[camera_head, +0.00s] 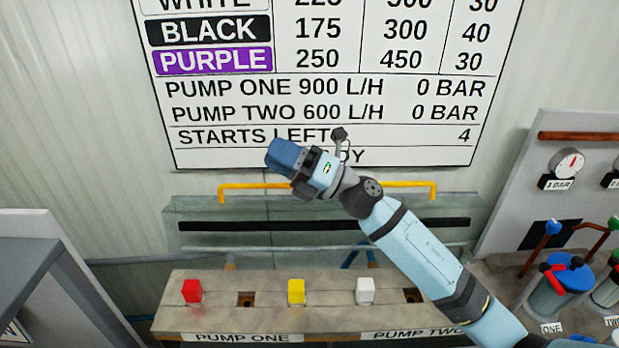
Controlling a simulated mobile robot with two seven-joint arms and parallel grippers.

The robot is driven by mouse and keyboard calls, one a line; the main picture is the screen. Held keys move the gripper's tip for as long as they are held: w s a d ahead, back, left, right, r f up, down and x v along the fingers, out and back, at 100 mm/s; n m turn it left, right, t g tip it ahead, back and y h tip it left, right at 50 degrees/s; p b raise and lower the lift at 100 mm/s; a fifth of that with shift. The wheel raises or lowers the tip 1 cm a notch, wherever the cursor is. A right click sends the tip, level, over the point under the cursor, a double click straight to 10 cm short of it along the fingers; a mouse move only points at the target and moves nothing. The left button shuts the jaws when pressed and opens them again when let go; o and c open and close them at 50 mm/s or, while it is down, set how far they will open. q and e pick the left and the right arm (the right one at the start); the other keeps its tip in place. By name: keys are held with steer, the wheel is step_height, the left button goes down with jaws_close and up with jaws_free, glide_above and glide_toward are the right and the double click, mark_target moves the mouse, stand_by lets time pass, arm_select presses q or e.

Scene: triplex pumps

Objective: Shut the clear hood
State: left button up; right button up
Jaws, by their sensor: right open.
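The clear hood (200,240) is a see-through greenish panel that stands up behind the pump bench, with a dark strip across it. Its yellow handle bar (245,186) runs along the top edge. The bench top below it is uncovered. My right gripper (287,162) is at the end of the arm that comes in from the lower right. The wrist hides part of the handle. My left gripper is not in view.
The bench (330,312) carries red (192,291), yellow (296,291) and white (365,290) blocks and holes between them. A sign board (320,125) hangs on the wall behind. A gauge panel (562,195) and capped canisters (570,275) stand at right, a grey cabinet (35,265) at left.

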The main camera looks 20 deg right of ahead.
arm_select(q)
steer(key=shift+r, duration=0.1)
arm_select(e)
steer(key=w+d+n+g+h, duration=0.95)
steer(key=d+n+h, duration=0.4)
steer(key=h, duration=0.25)
steer(key=shift+g, duration=0.35)
steer(key=p+x, duration=0.1)
steer(key=x, duration=0.8)
steer(key=s+p+x, duration=0.1)
steer(key=x, duration=0.4)
steer(key=shift+f+p, duration=0.1)
steer(key=shift+p, duration=0.25)
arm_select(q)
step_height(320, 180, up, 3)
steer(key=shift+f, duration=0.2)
arm_select(e)
jaws_close()
